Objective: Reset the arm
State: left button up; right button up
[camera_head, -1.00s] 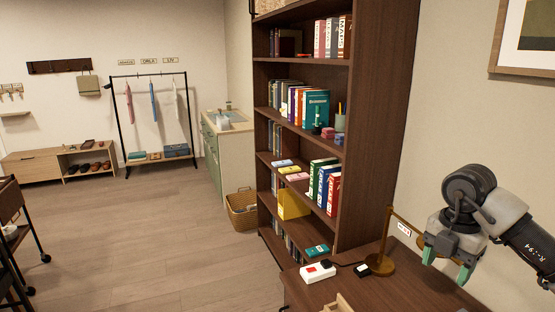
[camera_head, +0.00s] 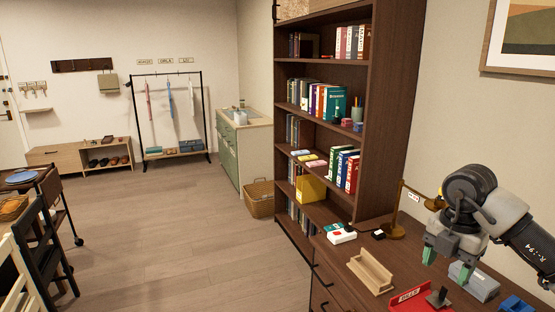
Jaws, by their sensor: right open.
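My right arm comes in from the right edge. Its gripper (camera_head: 442,260) hangs over the dark wooden desk (camera_head: 345,297), fingers pointing down, with green fingertips spread apart and nothing between them. A brass lamp (camera_head: 393,228) stands on the desk just left of and behind the gripper. My left gripper does not show.
On the desk are a wooden tray (camera_head: 371,271), a red tray (camera_head: 411,301), a grey box (camera_head: 479,284), a blue item (camera_head: 514,304) and a white-and-red box (camera_head: 339,234). A bookshelf (camera_head: 389,120) stands behind. A wicker basket (camera_head: 259,199) and open floor (camera_head: 170,230) lie left.

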jog(key=w+a+f+n+y, duration=0.1)
jog(key=w+a+f+y, duration=0.3)
jog(key=a+f+y, duration=1)
notch_tip(320, 180, down, 23)
jog(key=s+d+m+t+h, duration=0.1)
jog(key=d+m+t+h, duration=0.15)
jog(key=m+t, duration=1)
jog(key=s+d+f+m+g+h, duration=0.2)
jog(key=s+f+m+h, duration=0.25)
jog(key=s+f, duration=0.65)
jog(key=s+d+f+m+g+h, duration=0.2)
jog(key=s+f+m+h, duration=0.25)
jog(key=s+f, duration=0.65)
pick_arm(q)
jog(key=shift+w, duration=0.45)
pick_arm(e)
jog(key=s+f+m+g+h, duration=0.1)
jog(key=s+f+g, duration=0.2)
jog(key=s, duration=1)
jog(key=s+a+f+m+g+h, duration=0.1)
jog(key=s+f+g, duration=0.3)
jog(key=s, duration=0.8)
jog(key=shift+s+f, duration=0.4)
jog(key=shift+f, duration=0.4)
jog(key=shift+w+a+g+h, duration=0.1)
jog(key=shift+g+h, duration=0.15)
